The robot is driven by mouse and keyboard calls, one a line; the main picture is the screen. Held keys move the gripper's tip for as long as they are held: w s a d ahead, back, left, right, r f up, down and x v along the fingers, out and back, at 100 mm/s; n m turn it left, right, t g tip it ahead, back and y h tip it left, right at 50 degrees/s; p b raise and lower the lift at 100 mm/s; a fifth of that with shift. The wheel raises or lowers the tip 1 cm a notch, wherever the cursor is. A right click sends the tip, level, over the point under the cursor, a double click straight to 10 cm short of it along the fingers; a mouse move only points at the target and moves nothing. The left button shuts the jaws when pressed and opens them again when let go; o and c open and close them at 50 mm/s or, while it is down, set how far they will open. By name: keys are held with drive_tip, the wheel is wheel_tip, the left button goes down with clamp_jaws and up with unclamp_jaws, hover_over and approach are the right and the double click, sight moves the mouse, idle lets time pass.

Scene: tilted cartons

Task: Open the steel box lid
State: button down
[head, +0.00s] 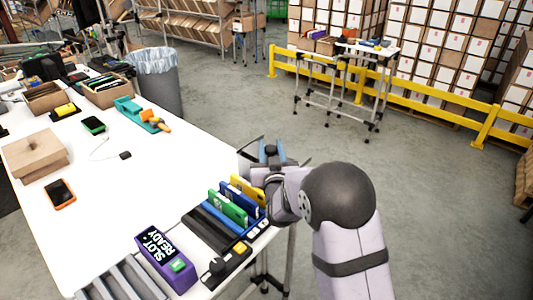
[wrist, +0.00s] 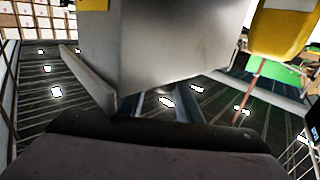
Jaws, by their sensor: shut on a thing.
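I cannot make out a steel box with a lid in either view. My gripper (head: 268,158) is at the right edge of the white table, just beyond a row of upright coloured cards. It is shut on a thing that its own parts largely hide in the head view. In the wrist view a large smooth grey block (wrist: 185,45) fills the upper middle, between pale finger-like bars. I cannot tell whether this block is part of the box.
Yellow (head: 248,188), green (head: 228,207) and blue cards stand in a dark slotted rack beside my gripper. A purple "SLOT READY" device (head: 165,258) and grey metal channels (head: 122,284) are at the near edge. A cardboard box (head: 36,153) lies left.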

drive_tip(key=w+d+b, duration=0.1)
drive_tip(key=w+d, duration=0.2)
drive_tip(key=c, duration=1.3)
unclamp_jaws()
drive_tip(key=shift+s, duration=0.2)
drive_tip(key=shift+s+b, duration=1.1)
drive_tip(key=shift+s, duration=2.45)
